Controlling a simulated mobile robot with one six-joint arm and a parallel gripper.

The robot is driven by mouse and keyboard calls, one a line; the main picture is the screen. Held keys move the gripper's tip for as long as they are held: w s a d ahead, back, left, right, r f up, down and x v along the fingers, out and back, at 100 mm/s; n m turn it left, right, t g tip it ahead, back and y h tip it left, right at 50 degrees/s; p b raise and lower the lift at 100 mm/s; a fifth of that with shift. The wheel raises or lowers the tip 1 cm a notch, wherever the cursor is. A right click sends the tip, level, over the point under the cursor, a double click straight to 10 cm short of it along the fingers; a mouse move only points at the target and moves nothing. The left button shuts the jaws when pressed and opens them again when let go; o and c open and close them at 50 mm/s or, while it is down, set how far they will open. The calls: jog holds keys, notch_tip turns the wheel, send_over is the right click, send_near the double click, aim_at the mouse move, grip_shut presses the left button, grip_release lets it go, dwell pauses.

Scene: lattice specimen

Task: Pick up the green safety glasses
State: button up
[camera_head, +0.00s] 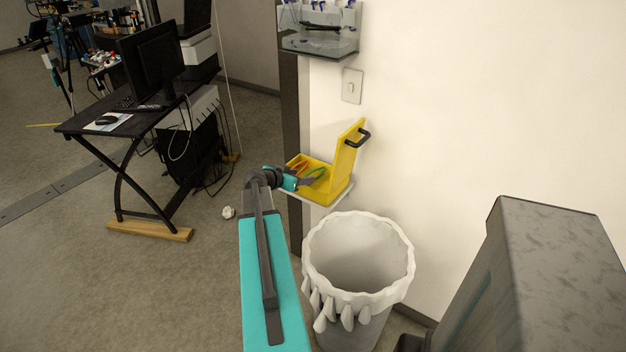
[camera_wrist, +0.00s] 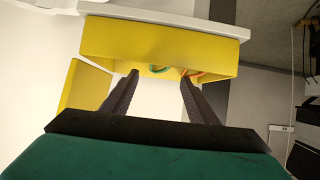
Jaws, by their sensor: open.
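The green safety glasses (camera_head: 318,172) lie in an open yellow box (camera_head: 343,178) on the wall. Only a small green part of them (camera_wrist: 159,69) shows in the wrist view, past the yellow box wall (camera_wrist: 160,42) and between my fingertips. My gripper (camera_head: 307,181) is at the near left side of the box, in front of part of the glasses. In the wrist view my gripper (camera_wrist: 159,75) has its two dark fingers spread, with nothing held between them. I cannot tell how far the fingertips are from the glasses.
Orange glasses (camera_head: 298,166) lie in the box left of the green ones. The box sits on a white shelf (camera_head: 334,198) and has a tall yellow back with a black handle (camera_head: 359,137). A lined white bin (camera_head: 358,292) stands below. A desk (camera_head: 135,125) is at left.

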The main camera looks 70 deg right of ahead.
aim_at(310, 175)
jog(key=shift+x, duration=0.8)
jog(key=shift+d, duration=0.1)
jog(key=shift+p+x, duration=1.05)
jog(key=shift+x, duration=1.5)
jog(key=shift+s, duration=0.15)
jog(key=c, duration=1.1)
